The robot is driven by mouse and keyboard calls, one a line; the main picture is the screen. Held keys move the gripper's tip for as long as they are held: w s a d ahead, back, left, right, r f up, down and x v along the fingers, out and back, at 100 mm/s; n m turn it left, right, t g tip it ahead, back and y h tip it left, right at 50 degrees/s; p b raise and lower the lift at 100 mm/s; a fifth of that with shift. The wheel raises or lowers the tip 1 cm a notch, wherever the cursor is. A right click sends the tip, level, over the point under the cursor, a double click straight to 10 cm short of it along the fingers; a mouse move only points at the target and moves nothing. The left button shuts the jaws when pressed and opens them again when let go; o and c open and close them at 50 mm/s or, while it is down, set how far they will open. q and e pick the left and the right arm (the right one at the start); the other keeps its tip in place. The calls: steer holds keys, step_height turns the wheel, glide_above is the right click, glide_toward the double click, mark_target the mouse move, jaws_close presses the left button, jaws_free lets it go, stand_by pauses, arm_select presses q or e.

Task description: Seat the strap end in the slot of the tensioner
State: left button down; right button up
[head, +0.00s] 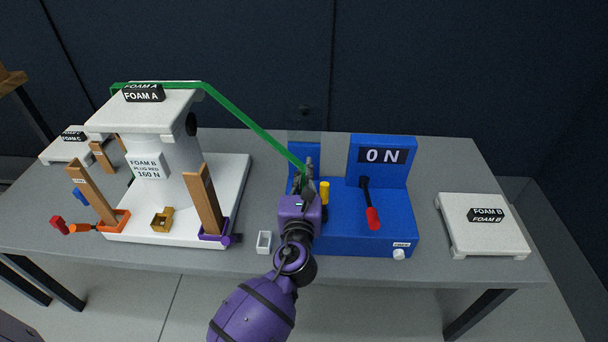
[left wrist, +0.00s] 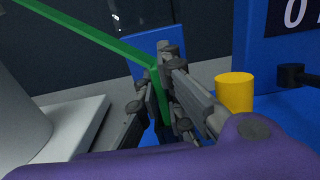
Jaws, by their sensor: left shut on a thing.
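A green strap (head: 245,125) runs over the top of the white tank assembly (head: 178,135) and slopes down to the right. My left gripper (head: 307,175) is shut on the strap's end at the left part of the blue tensioner (head: 340,215). In the left wrist view the strap (left wrist: 95,42) bends downward between the fingers (left wrist: 162,95), in front of a blue upright plate (left wrist: 150,45). The slot is hidden by the gripper, so I cannot tell whether the strap end is in it. The tensioner's display reads 0 N. My right gripper is not in view.
A yellow post (head: 325,192) stands just right of my left gripper, and a red-handled lever (head: 372,215) farther right. A white FOAM B block (head: 483,238) lies at the table's right. A small white holder (head: 264,242) stands near the front edge. Wooden posts (head: 204,200) flank the tank.

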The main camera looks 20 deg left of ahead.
arm_select(q)
steer(key=c, duration=1.9)
jaws_free()
steer(key=shift+r, duration=0.15)
steer(key=v, duration=1.2)
steer(key=shift+s, duration=0.1)
